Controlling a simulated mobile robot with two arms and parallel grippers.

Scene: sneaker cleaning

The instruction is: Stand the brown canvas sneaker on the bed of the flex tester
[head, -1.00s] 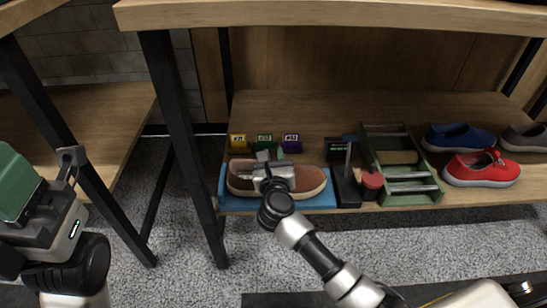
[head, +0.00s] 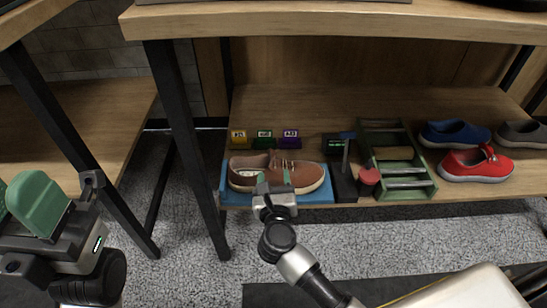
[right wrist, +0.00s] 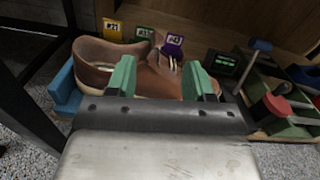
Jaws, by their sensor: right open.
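The brown canvas sneaker (head: 305,176) stands upright, sole down and toe to the right, on a flat blue bed (head: 318,198) on the lower shelf. A black unit with a post (head: 343,182) adjoins the bed's right end. In the right wrist view the sneaker (right wrist: 150,82) lies just beyond the fingers. My right gripper (head: 274,183) is open and empty at the sneaker's near side; its green fingers (right wrist: 159,80) are wide apart and hide part of the shoe. My left gripper (head: 22,200) is at the far left, away from the shelf, partly cut off; its opening is unclear.
Yellow, green and purple number tags (head: 264,138) stand behind the bed. Right of it are a small display (head: 335,143), a red knob (head: 369,177), a green barred frame (head: 421,190), and red (head: 476,168), blue (head: 455,133) and grey shoes (head: 522,134). A black shelf leg (head: 190,150) stands left.

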